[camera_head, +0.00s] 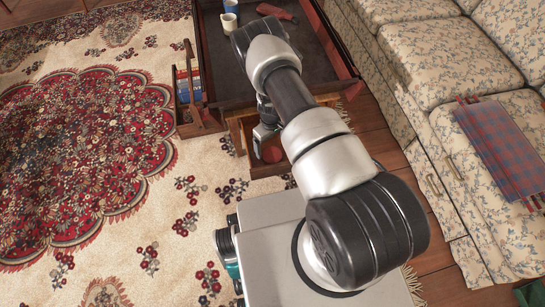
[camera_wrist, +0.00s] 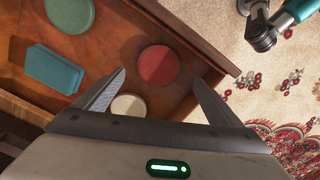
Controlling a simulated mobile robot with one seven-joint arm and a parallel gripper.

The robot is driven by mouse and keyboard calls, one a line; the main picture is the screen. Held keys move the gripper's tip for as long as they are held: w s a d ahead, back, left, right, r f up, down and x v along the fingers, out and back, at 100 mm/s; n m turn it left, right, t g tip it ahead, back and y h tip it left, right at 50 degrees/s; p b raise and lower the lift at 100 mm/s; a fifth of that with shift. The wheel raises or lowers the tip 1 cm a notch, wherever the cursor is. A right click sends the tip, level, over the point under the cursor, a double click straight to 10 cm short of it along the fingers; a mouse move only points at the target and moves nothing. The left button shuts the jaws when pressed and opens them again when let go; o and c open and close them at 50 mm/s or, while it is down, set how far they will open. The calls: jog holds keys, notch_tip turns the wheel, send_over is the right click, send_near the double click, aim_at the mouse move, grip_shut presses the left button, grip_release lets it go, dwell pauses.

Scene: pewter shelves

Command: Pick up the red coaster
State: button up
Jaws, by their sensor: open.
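The red coaster (camera_wrist: 159,65) is a flat round disc lying on the bottom of an open wooden drawer (camera_wrist: 118,28), near its right side in the wrist view. In the head view the red coaster (camera_head: 271,153) shows in the drawer (camera_head: 247,130) at the near end of the dark-topped table. My gripper (camera_wrist: 161,85) is open. Its fingers point into the drawer and stand apart on either side of the coaster's lower part, with nothing held. The height between fingertips and coaster is hard to tell. In the head view my arm hides part of the drawer.
In the drawer lie a green disc (camera_wrist: 70,12), a teal box (camera_wrist: 54,69) and a cream disc (camera_wrist: 128,108). The cream disc is close to my left finger. Cups (camera_head: 229,21) stand on the table (camera_head: 225,75). A floral sofa (camera_head: 425,75) is at right; patterned rug (camera_head: 90,150) at left.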

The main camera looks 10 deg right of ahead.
aim_at(272, 154)
jog(key=shift+d+f+b, duration=0.15)
jog(key=shift+f+b, duration=0.85)
jog(key=shift+f, duration=2.05)
jog(key=shift+c, duration=0.4)
jog(key=c, duration=1.1)
